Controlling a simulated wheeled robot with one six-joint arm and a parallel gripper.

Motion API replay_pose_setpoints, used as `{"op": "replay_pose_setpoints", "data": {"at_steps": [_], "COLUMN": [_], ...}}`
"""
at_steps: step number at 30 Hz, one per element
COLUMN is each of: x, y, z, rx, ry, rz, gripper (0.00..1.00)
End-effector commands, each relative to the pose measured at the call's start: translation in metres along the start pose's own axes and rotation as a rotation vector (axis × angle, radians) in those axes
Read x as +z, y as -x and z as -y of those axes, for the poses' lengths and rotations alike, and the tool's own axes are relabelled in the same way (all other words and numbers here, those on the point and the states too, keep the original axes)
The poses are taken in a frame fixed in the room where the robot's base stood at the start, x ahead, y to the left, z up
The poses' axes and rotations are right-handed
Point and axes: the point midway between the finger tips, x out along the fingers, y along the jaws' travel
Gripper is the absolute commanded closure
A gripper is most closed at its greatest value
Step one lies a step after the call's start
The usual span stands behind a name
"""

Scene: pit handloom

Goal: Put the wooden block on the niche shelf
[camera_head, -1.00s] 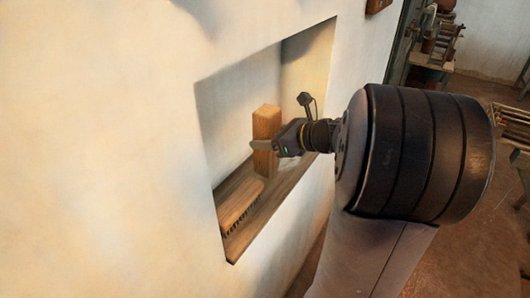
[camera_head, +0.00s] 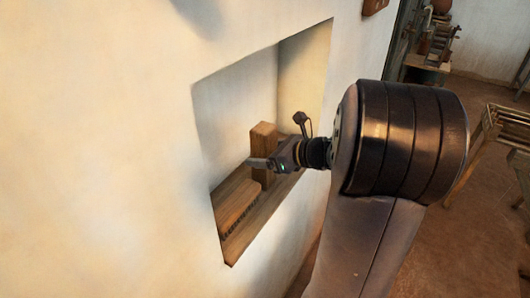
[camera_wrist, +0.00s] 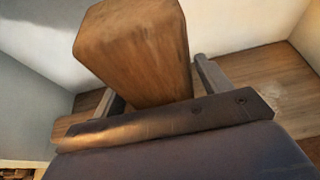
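The wooden block (camera_head: 263,140) stands upright inside the niche, at its right part, on the niche shelf (camera_head: 265,213) as far as I can see. In the wrist view the block (camera_wrist: 140,45) rises large between the two fingers. My gripper (camera_head: 258,164) reaches in from the right around the block's lower part.
A wooden brush-like piece with dark bristles (camera_head: 236,203) lies on the shelf left of the block. The niche's right wall (camera_head: 305,75) is close behind the gripper. A wooden frame (camera_head: 500,130) stands on the floor at the right.

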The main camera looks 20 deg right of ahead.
Motion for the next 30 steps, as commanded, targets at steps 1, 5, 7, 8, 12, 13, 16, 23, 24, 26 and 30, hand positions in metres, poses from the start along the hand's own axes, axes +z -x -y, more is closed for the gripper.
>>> {"op": "replay_pose_setpoints", "data": {"at_steps": [1,5,7,8,12,13,16,23,24,26,30], "x": [0.0,0.0,0.0,0.001,0.004,0.004,0.003,0.003,0.003,0.003,0.003], "y": [0.0,0.0,0.0,0.0,0.006,0.009,0.026,0.073,0.08,0.09,0.108], "z": [0.0,0.0,0.0,0.0,0.001,0.001,0.001,0.002,0.002,0.001,0.001], "rx": [0.0,0.0,0.0,0.0,-0.002,-0.003,-0.005,-0.007,-0.007,-0.006,-0.003], "ry": [0.0,0.0,0.0,0.0,0.0,0.001,0.002,0.001,0.0,0.001,0.0], "rz": [0.0,0.0,0.0,0.0,0.001,0.001,0.002,0.001,0.001,0.001,0.001], "gripper": [0.24,0.24,0.24,0.24,0.24,0.24,0.24,0.24,0.24,0.24,0.24]}}
